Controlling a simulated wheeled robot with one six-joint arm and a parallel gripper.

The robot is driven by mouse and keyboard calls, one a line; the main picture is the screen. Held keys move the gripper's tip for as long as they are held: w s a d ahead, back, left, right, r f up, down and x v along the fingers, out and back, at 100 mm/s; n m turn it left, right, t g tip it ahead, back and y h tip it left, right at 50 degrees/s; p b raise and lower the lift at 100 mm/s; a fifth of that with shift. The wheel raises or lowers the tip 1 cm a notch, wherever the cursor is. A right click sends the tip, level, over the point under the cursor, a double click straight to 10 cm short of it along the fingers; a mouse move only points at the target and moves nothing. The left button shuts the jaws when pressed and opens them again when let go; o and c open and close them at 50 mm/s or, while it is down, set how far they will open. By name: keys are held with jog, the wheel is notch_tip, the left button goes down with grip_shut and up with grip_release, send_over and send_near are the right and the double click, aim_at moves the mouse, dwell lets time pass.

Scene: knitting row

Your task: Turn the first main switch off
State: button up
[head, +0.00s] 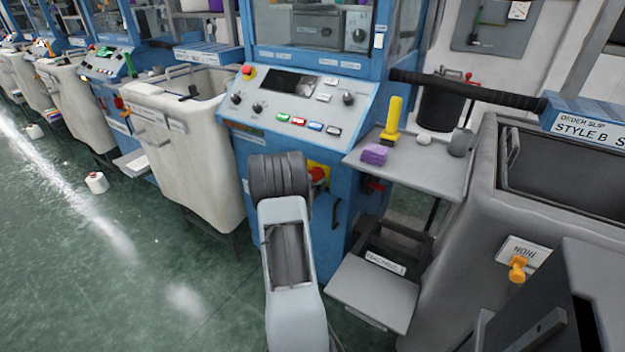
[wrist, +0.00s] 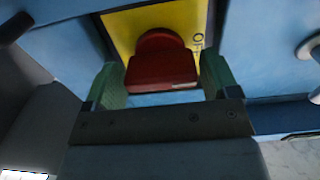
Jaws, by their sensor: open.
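The main switch is a red knob (head: 317,175) on a yellow plate (head: 321,168), low on the front of the blue machine in the head view. In the wrist view, the red knob (wrist: 160,62) stands out from the yellow plate (wrist: 120,32), with part of the lettering "OF" at its right. My gripper (wrist: 160,82) is open, with one green-padded finger on each side of the knob. Small gaps seem to show between pads and knob; contact is not clear. In the head view, my arm hides the fingers and part of the plate.
A grey side shelf (head: 400,165) right of the switch holds a purple block (head: 374,154) and a yellow tool (head: 392,122). A white bin (head: 185,135) stands left, a grey bin (head: 540,205) right. Green floor (head: 130,270) is open at left.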

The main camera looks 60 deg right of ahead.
jog(key=a+p, duration=0.1)
jog(key=a, duration=1.2)
jog(key=shift+a, duration=0.2)
